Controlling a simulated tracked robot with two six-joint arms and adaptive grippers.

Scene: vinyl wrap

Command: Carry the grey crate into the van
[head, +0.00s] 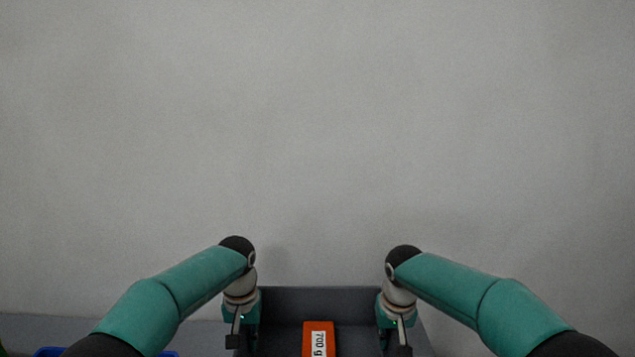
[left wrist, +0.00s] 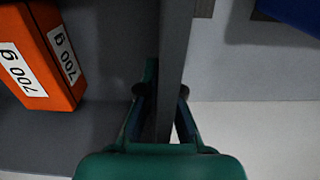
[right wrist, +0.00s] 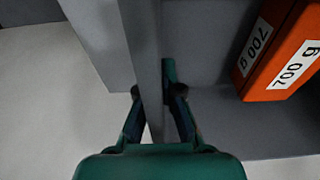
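The grey crate (head: 320,301) is at the bottom centre of the head view, its near part cut off. An orange box (head: 309,342) marked 700 g is inside it. My left gripper (head: 243,341) is at the crate's left wall; in the left wrist view its fingers straddle this wall (left wrist: 174,55) and appear closed on it. My right gripper (head: 394,346) is at the right wall; in the right wrist view its fingers straddle that wall (right wrist: 142,50) and appear closed on it. The outer pads are partly hidden behind the walls. No van is recognisable in view.
A plain grey wall (head: 320,130) fills most of the head view. A blue object (head: 48,352) shows at the bottom left, and a blue one also shows in the left wrist view (left wrist: 298,12). A grey surface (head: 35,330) lies at the left. Pale floor (right wrist: 55,110) shows outside the crate.

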